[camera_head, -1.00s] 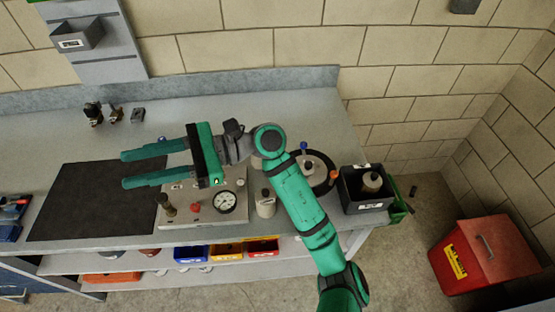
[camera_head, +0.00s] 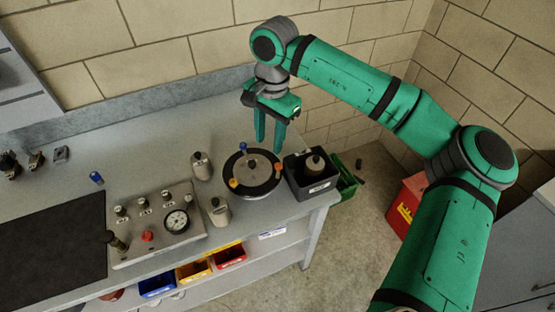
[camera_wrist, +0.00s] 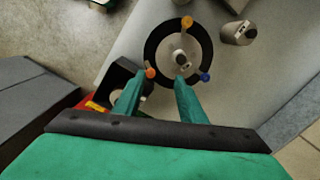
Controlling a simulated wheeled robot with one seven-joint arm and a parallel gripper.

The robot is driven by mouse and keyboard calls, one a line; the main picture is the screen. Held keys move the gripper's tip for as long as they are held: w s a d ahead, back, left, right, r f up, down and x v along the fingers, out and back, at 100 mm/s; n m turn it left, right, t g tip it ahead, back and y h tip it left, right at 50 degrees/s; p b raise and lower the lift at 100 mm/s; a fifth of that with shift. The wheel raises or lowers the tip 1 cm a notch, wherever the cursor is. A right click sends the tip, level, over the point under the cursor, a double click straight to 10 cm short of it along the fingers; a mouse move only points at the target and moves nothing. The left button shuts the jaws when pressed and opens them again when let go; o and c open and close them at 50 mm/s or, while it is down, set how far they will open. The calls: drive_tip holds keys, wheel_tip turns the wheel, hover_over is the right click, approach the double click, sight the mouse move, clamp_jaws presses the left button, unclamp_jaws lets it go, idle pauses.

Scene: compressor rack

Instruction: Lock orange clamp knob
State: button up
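The clamp fixture is a round black disc (camera_head: 268,186) on the bench's right part, with a light centre piece. It carries an orange knob (camera_head: 278,167) on the right, a yellow knob (camera_head: 234,183) at front left and a blue knob (camera_head: 244,148) at the back. My gripper (camera_head: 268,145) points down above the back right of the disc, open and empty. In the wrist view, the orange knob (camera_wrist: 151,73) shows between my fingertips (camera_wrist: 158,79), nearer the left one. The blue knob (camera_wrist: 204,76) is right of the right finger, and the yellow knob (camera_wrist: 187,22) is beyond.
A black bin (camera_head: 312,191) holding a bottle stands close right of the disc. Two bottles (camera_head: 201,166) (camera_head: 219,212) stand to its left. A gauge panel (camera_head: 152,244) and dark mat (camera_head: 50,245) lie farther left. The wall is behind the bench.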

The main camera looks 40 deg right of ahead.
sight(279, 165)
drive_tip(key=shift+h, duration=0.4)
drive_tip(key=f, duration=0.3)
drive_tip(key=d+f, duration=0.1)
drive_tip(key=f, duration=0.2)
drive_tip(key=d+f, duration=0.1)
drive_tip(key=f, duration=0.3)
drive_tip(key=shift+s+d+f, duration=0.1)
drive_tip(key=shift+s+d, duration=0.1)
drive_tip(key=shift+s, duration=0.2)
clamp_jaws()
